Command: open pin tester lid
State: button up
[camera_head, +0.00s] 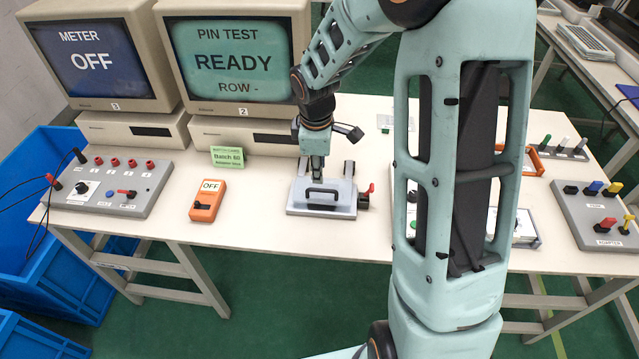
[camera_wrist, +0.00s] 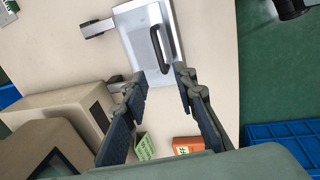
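The pin tester (camera_head: 292,208) is a grey base with a pale translucent lid (camera_head: 340,192) lying flat over it. A black bar handle (camera_head: 322,191) is on the lid near its front. A red-tipped lever (camera_head: 367,191) stands at its right side. My gripper (camera_head: 317,172) points down over the back part of the tester. In the wrist view, my gripper (camera_wrist: 160,86) has its two fingers apart with nothing between them. The handle (camera_wrist: 158,48) and lid (camera_wrist: 142,30) lie beyond the fingertips there. Any fingertip contact with the lid is unclear.
Monitors reading PIN TEST READY (camera_head: 233,60) and METER OFF (camera_head: 90,62) stand behind. An orange box (camera_head: 207,200) reading OFF, a green sign (camera_head: 228,156) and a meter panel (camera_head: 110,187) are left of the tester. My arm hides part of the table's right side.

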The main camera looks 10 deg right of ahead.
aim_at(320, 191)
jog(key=f, duration=0.2)
jog(key=w+f, duration=0.1)
jog(key=f, duration=0.5)
jog(key=shift+w+d+f, duration=0.25)
jog(key=shift+w, duration=0.1)
jog(key=shift+c, duration=0.3)
grip_shut()
